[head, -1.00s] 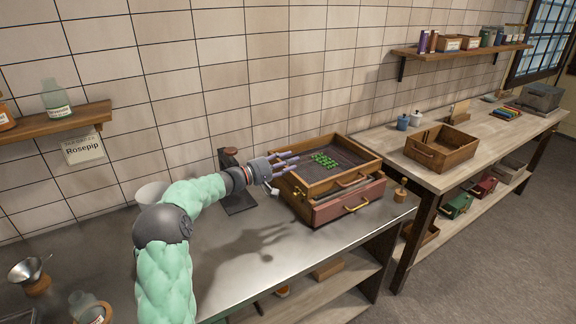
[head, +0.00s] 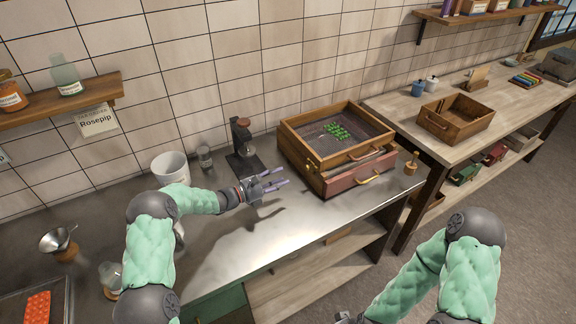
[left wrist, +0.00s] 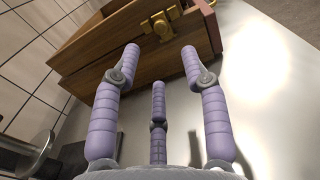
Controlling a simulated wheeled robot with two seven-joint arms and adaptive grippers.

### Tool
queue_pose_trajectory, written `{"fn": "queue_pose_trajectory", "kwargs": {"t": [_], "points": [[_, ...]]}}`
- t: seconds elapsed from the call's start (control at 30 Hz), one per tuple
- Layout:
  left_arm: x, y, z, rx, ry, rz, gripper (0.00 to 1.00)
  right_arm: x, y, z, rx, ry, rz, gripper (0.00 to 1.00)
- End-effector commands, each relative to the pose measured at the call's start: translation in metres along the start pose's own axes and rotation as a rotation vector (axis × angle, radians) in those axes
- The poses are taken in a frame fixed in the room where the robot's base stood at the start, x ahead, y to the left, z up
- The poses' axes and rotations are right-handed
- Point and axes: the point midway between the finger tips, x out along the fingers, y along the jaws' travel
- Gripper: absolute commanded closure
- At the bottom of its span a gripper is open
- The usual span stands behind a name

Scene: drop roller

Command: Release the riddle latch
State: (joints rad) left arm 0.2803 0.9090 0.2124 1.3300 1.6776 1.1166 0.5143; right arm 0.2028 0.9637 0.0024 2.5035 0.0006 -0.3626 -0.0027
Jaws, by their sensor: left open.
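The riddle (head: 350,161) is a wood-framed mesh tray holding green bits, on top of a wooden box at the back of the metal bench. My right gripper (head: 346,318) barely shows at the bottom edge.
A reddish drawer (head: 345,183) with a brass handle is in the box under the riddle. A dark stand (head: 243,150) and a white pot (head: 170,167) are behind my left gripper. An empty wooden tray (head: 455,122) stands on the right bench. Bare metal lies in front of the box.

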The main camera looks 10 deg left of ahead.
Motion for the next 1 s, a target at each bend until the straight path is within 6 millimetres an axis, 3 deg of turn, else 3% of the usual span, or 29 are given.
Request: {"fn": "queue_pose_trajectory", "kwargs": {"t": [0.53, 0.73, 1.0], "points": [[0.086, 0.0, -0.001, 0.006, 0.0, 0.0, 0.55, 0.009, 0.003, 0.0, 0.0, 0.0, 0.0, 0.6], [0.098, 0.001, 0.0, 0.006, 0.0, 0.002, 0.55, 0.01, 0.004, 0.0, 0.0, 0.0, 0.0, 0.6], [0.1, 0.001, 0.0, 0.006, 0.0, 0.002, 0.55, 0.01, 0.004, 0.0, 0.0, 0.0, 0.0, 0.6]]}}
